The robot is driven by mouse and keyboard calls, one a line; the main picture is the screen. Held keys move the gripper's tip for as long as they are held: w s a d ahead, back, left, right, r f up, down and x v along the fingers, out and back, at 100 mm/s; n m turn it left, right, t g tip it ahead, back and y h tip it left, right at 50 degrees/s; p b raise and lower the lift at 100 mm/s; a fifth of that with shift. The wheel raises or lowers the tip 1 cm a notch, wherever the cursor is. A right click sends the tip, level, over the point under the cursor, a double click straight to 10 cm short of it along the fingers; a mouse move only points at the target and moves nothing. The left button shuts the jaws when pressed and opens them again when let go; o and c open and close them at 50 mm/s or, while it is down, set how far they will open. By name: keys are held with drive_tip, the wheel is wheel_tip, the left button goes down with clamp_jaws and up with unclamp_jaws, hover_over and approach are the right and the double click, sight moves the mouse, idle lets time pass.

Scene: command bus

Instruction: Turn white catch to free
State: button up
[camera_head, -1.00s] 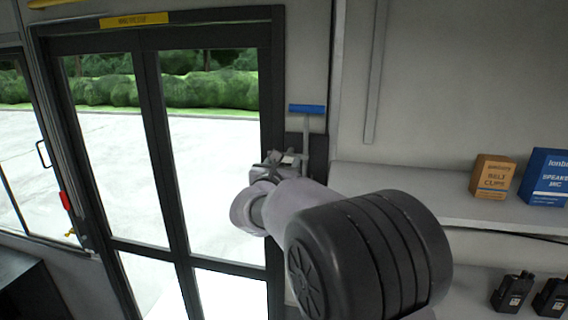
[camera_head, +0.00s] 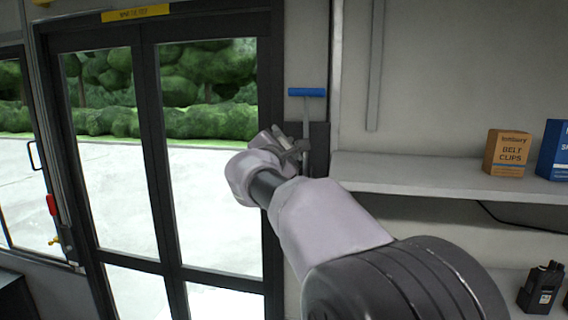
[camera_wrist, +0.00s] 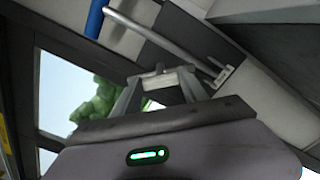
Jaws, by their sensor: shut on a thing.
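My gripper (camera_head: 292,148) is at a dark plate on the wall right of the glass door. In the wrist view its two grey fingers (camera_wrist: 160,74) close in on a small pale piece (camera_wrist: 159,82) at their tips, which looks like the white catch. The catch is mostly hidden by the fingers and wrist in the head view. A lever with a blue grip (camera_head: 307,92) and a grey rod stands upright just above my gripper. In the wrist view the blue grip (camera_wrist: 96,18) is at upper left, and the rod runs past the fingertips to a pale bracket (camera_wrist: 222,74).
The dark-framed glass door (camera_head: 150,150) fills the left. A shelf (camera_head: 400,178) at right holds a belt clips box (camera_head: 506,153) and a blue box (camera_head: 553,150). A radio (camera_head: 540,288) stands lower down.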

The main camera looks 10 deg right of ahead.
drive_tip(key=m+b, duration=0.4)
drive_tip(key=shift+f+m, duration=0.25)
drive_tip(key=shift+m, duration=0.05)
drive_tip(key=shift+r+m+b, duration=0.1)
drive_tip(key=shift+m+b, duration=1.55)
drive_tip(key=shift+m, duration=0.25)
drive_tip(key=o, duration=1.4)
drive_tip(key=b+v, duration=0.3)
drive_tip(key=v, duration=1.4)
drive_tip(key=shift+s, duration=0.25)
